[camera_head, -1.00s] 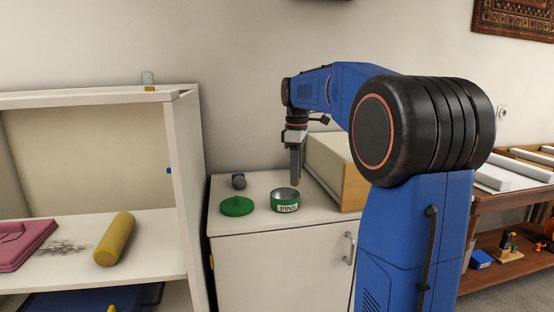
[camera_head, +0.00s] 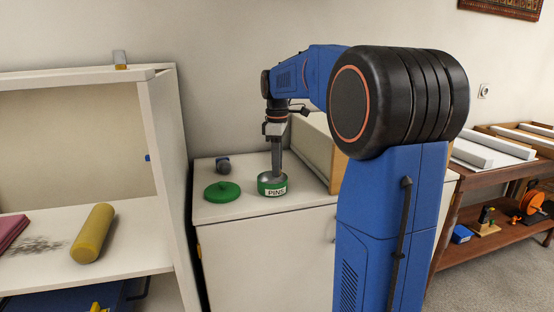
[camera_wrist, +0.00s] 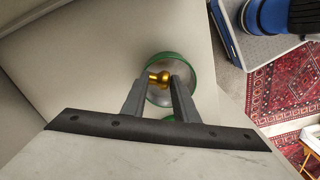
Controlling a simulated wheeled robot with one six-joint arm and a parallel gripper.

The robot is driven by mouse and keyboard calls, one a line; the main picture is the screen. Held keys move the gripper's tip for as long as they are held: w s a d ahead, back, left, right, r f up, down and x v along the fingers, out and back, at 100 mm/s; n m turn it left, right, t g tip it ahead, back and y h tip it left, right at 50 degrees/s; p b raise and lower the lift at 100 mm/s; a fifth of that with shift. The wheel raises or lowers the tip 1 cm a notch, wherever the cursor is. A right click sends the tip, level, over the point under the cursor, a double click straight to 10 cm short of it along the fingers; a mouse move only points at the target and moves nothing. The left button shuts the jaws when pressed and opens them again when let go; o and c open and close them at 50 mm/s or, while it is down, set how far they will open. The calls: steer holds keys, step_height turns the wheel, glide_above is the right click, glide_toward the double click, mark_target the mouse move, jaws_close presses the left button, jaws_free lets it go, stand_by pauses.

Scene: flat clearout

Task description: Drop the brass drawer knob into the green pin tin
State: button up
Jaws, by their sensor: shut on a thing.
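The green pin tin (camera_head: 272,188), labelled PINS, stands open on the white cabinet top. Its round green lid (camera_head: 222,192) lies to its left. My gripper (camera_head: 276,174) points down over the tin, its fingertips at or just above the rim. In the wrist view my gripper (camera_wrist: 159,84) is shut on the brass drawer knob (camera_wrist: 160,79). The knob shows against the inside of the tin (camera_wrist: 182,66). Whether the fingertips are below the rim I cannot tell. The knob is not visible in the head view.
A small grey-blue object (camera_head: 223,164) lies behind the lid. A pale box (camera_head: 318,146) stands right of the tin. The white shelf unit (camera_head: 162,170) with a yellow cylinder (camera_head: 93,234) is at left. A wooden rack (camera_head: 500,180) stands at right.

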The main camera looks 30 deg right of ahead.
steer(key=shift+f, duration=0.2)
steer(key=o, duration=1.2)
steer(key=shift+c, duration=0.2)
step_height(320, 180, up, 17)
steer(key=shift+r, duration=0.2)
